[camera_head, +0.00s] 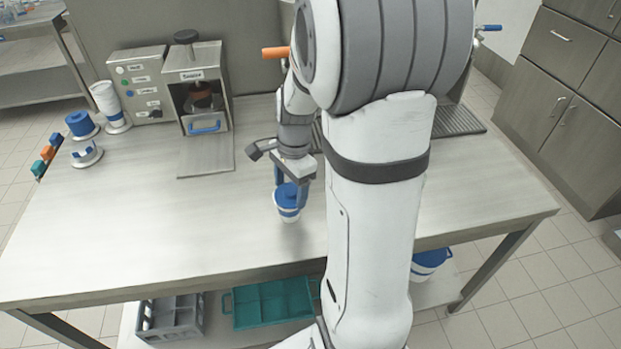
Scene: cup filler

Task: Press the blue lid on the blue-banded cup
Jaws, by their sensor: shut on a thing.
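The blue-banded cup (289,214) stands upright on the steel table, a white cup with a blue band, near the middle and just left of my arm. The blue lid (287,193) is at the top of the cup. From this angle I cannot tell whether it is fully seated or only resting there. My gripper (291,182) points down from above and is shut on the blue lid. Its fingers and my wrist partly hide the lid's top.
A stand with a blue piece (80,123), an empty ring stand (87,156) and stacked white cups (107,101) are at the left. A control box (141,84) and a source machine (200,88) stand behind. The table's left front is clear. My arm hides much of the right.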

